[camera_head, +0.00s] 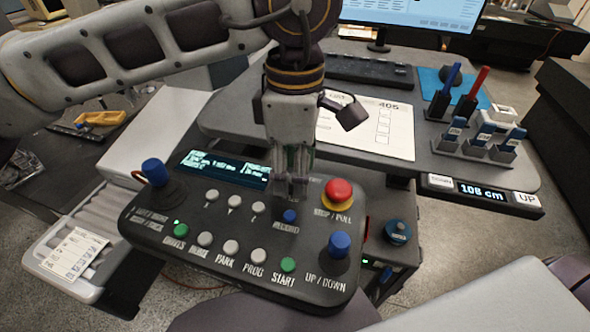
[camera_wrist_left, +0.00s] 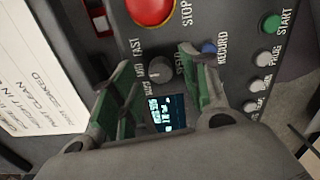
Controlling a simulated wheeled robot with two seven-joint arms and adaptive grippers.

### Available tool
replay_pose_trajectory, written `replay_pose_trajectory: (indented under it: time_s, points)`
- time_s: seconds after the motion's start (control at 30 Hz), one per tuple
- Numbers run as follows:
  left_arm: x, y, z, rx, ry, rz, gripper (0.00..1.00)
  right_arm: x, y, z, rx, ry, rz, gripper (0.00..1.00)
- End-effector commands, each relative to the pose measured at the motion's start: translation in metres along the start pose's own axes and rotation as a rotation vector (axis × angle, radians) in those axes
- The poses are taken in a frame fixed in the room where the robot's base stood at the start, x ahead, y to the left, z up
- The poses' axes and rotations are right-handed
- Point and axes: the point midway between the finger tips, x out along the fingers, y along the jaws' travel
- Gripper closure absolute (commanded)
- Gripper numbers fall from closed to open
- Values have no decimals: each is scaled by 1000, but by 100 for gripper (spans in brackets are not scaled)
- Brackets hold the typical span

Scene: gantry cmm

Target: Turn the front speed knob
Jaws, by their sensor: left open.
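The speed knob (camera_wrist_left: 160,70) is a small round dark grey dial on the control panel (camera_head: 150,222), with MID, FAST and other lettering around it in the left wrist view. In the head view it is hidden behind my left gripper (camera_head: 290,186). That gripper points down over the panel, between the display and the red stop button. In the left wrist view my left gripper (camera_wrist_left: 157,72) is open, with one green-padded finger on either side of the knob. I cannot tell whether the fingers touch it. My right gripper is not in view.
The red stop button (camera_head: 338,194) is close right of the gripper, and the blue record button (camera_head: 290,216) is just in front. Two blue-topped joysticks (camera_head: 155,172) (camera_head: 340,245) stand up at the panel's ends. A desk (camera_head: 340,150) with a paper sheet lies behind.

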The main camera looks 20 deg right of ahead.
Motion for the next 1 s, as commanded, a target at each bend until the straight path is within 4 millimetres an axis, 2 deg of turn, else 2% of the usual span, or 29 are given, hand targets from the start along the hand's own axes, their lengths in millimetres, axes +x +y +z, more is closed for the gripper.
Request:
replay_pose_trajectory:
  time_s: [0.7, 1.0]
  points:
    - [-96, 0, 1, 1, -1, 0, 54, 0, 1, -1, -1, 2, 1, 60]
    - [-109, 0, 0, 1, 0, 0, 54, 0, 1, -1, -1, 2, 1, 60]
